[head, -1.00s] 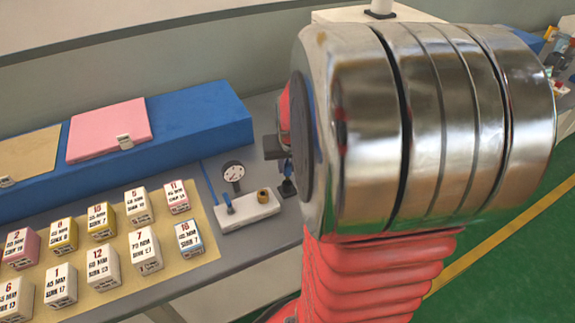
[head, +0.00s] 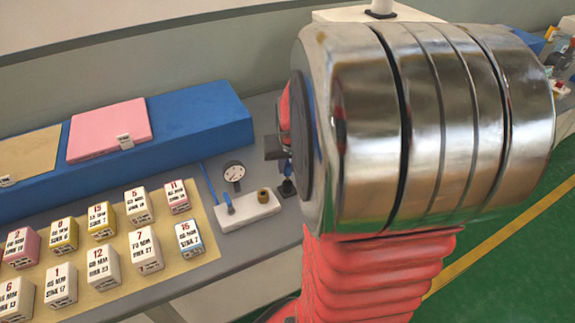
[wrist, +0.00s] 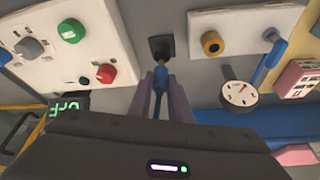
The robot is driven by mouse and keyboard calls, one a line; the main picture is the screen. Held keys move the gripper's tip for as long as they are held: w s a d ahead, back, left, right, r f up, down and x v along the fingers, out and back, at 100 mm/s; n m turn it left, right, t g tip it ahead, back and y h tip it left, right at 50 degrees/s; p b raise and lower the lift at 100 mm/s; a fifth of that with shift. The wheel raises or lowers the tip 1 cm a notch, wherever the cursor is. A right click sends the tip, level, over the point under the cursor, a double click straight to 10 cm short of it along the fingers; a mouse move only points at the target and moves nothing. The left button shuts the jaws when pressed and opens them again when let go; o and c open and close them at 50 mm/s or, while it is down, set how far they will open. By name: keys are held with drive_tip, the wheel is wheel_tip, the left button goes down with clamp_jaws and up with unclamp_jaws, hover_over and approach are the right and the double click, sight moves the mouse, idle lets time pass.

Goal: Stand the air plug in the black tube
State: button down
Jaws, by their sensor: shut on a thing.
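The air plug (wrist: 160,78) is slim and blue with a yellowish tip. It shows in the wrist view between the two grey fingers of my gripper (wrist: 161,92), which is shut on it. The black tube (wrist: 160,47) stands just beyond the plug's tip, on a dark square base. Tip and tube overlap in this view; I cannot tell whether the tip is inside. In the head view the black tube (head: 287,187) stands at the bench's right part, beside my arm's metal joint. The joint hides most of my gripper and the plug there.
A white block (head: 248,210) with a brass ring stands left of the tube, with a dial gauge (head: 233,172) behind it. A white panel (wrist: 75,45) with coloured knobs lies on the tube's other side. Numbered boxes (head: 98,265) and a blue block (head: 190,115) occupy the bench's left.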

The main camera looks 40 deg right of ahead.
sight(288, 172)
drive_tip(key=shift+f, duration=1.9)
drive_tip(key=c, duration=1.6)
unclamp_jaws()
drive_tip(key=shift+o, duration=0.2)
drive_tip(key=shift+r, duration=0.1)
drive_tip(key=v, duration=1.3)
drive_tip(key=shift+r, duration=0.2)
drive_tip(key=shift+s+a, duration=0.1)
drive_tip(key=shift+s, duration=0.1)
drive_tip(key=s+a+r+n+t+y, duration=0.1)
drive_tip(key=s+a+n, duration=0.1)
drive_tip(key=a, duration=1)
drive_tip(key=s+a+r+n+y, duration=0.1)
drive_tip(key=s+a+r+n, duration=0.1)
drive_tip(key=a, duration=1)
drive_tip(key=s+n, duration=0.1)
drive_tip(key=n, duration=0.1)
drive_tip(key=shift+s+a+r+n+t+y, duration=0.2)
drive_tip(key=shift+n+t+y, duration=0.1)
drive_tip(key=shift+n+t, duration=0.1)
